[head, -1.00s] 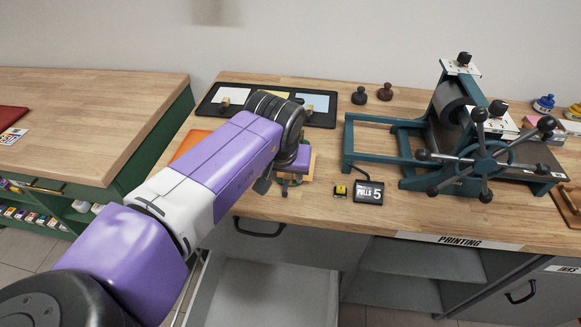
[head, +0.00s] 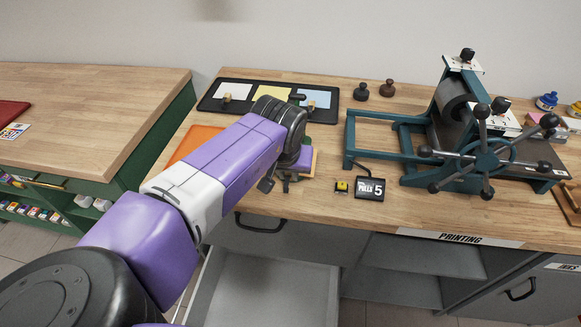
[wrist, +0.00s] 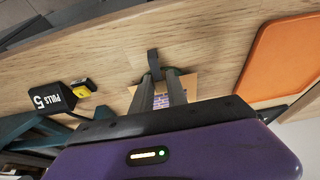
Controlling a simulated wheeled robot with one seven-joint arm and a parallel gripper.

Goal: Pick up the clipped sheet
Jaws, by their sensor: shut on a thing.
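The clipped sheet is a small tan sheet with a purple print, at the fingertips in the wrist view (wrist: 182,84); a dark clip (wrist: 153,60) stands out at its edge. My gripper (wrist: 160,82) is shut on it, the fingers covering much of the sheet. In the head view my gripper (head: 287,180) is over the front part of the printing bench, and only a tan edge of the sheet (head: 315,163) shows beside it. I cannot tell whether the sheet is clear of the bench.
A black tray (head: 208,106) with white, yellow and blue sheets lies behind. An orange sheet (head: 196,143) is to the left. A yellow-black item (head: 342,186), a counter reading 5 (head: 370,188) and a teal press (head: 350,140) stand right. An open drawer (head: 275,285) is below.

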